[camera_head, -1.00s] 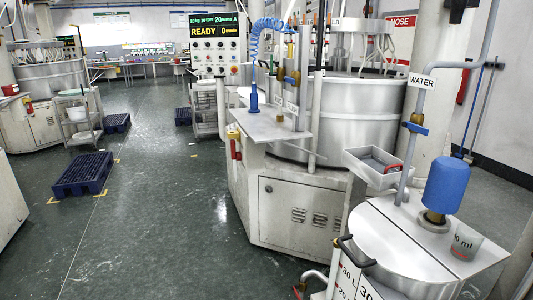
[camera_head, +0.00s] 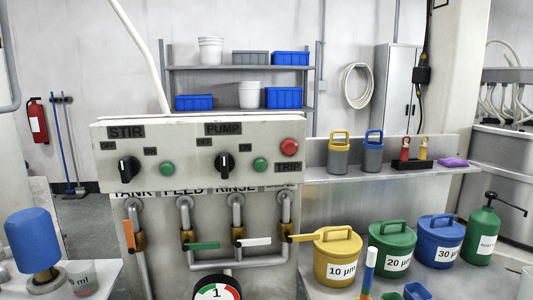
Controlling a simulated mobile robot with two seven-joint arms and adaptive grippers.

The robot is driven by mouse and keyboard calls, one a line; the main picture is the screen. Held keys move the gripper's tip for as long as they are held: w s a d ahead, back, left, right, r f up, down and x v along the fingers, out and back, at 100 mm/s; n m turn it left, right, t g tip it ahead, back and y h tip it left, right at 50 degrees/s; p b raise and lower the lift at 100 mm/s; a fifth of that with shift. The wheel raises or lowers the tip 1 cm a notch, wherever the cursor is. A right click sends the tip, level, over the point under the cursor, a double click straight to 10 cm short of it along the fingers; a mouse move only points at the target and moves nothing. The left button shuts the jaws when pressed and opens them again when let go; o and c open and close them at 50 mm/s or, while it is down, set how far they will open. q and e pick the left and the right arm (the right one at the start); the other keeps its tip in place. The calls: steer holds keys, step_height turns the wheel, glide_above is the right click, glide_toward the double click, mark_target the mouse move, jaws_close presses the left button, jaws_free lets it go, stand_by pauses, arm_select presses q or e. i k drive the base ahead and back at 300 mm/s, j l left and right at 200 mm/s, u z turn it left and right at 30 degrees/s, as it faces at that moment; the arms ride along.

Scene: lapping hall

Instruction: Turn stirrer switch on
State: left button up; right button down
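The stirrer switch (camera_head: 129,169) is a black rotary knob on the left of a grey control panel (camera_head: 200,134), below the label STIR (camera_head: 126,132). Two small OFF/ON style plates sit above it, too small to read surely. A green round lamp or button (camera_head: 166,169) is to its right. A similar black PUMP knob (camera_head: 224,162) sits further right, with another green button (camera_head: 260,165) and a red TRIP button (camera_head: 289,148). Neither of my grippers is in view.
Below the panel are pipes with coloured valve handles, one orange (camera_head: 312,237), and a gauge (camera_head: 217,291). A blue motor (camera_head: 33,240) and a beaker (camera_head: 82,279) stand at left. Yellow (camera_head: 338,270), green (camera_head: 392,265) and blue (camera_head: 440,255) lidded tubs stand at right.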

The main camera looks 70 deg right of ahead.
mark_target(129, 167)
steer(key=z, duration=1.95)
steer(key=k+j+z, duration=0.15)
